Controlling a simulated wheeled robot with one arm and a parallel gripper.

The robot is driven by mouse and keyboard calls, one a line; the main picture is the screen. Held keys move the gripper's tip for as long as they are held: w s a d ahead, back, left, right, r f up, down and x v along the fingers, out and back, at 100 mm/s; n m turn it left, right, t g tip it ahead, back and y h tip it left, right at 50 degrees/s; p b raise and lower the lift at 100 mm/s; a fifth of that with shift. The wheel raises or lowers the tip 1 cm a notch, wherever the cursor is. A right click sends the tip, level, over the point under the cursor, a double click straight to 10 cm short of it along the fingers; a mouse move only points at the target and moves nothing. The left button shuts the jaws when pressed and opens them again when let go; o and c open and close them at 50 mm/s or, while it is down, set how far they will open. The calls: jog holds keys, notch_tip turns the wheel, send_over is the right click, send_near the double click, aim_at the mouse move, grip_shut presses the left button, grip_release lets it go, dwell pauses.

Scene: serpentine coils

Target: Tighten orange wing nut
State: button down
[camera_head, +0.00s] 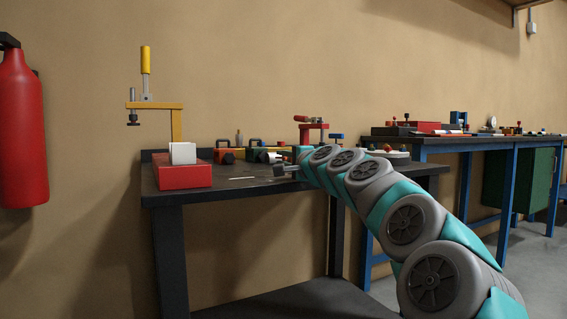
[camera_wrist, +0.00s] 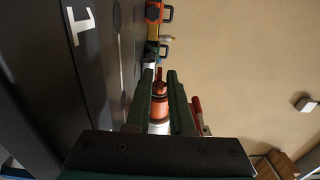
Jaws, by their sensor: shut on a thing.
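My gripper (camera_wrist: 161,82) shows in the wrist view, with its two dark fingers on either side of an orange part, which I take to be the orange wing nut (camera_wrist: 159,108). The fingers are closed on it. A darker red-brown piece shows at its far end and a white section at its near end. In the head view my gripper (camera_head: 279,171) is at the end of the teal and grey arm, just above the dark workbench (camera_head: 240,192). The wing nut cannot be made out in the head view.
A red block with a white cube (camera_head: 182,153) and a yellow-handled clamp (camera_head: 162,106) stand at the bench's left. Several small coloured fixtures (camera_head: 228,156) line the back. A red clamp (camera_head: 312,127) rises beyond my gripper. A blue-framed bench (camera_head: 464,142) stands at right. The bench front is mostly clear.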

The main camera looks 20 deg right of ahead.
jog(key=shift+a, duration=0.1)
jog(key=c, duration=1)
grip_release()
jog(key=shift+s, duration=0.1)
jog(key=shift+s+r, duration=0.1)
jog(key=shift+s, duration=0.6)
jog(key=shift+s+p, duration=0.4)
jog(key=shift+s, duration=2.7)
jog(key=shift+c, duration=0.2)
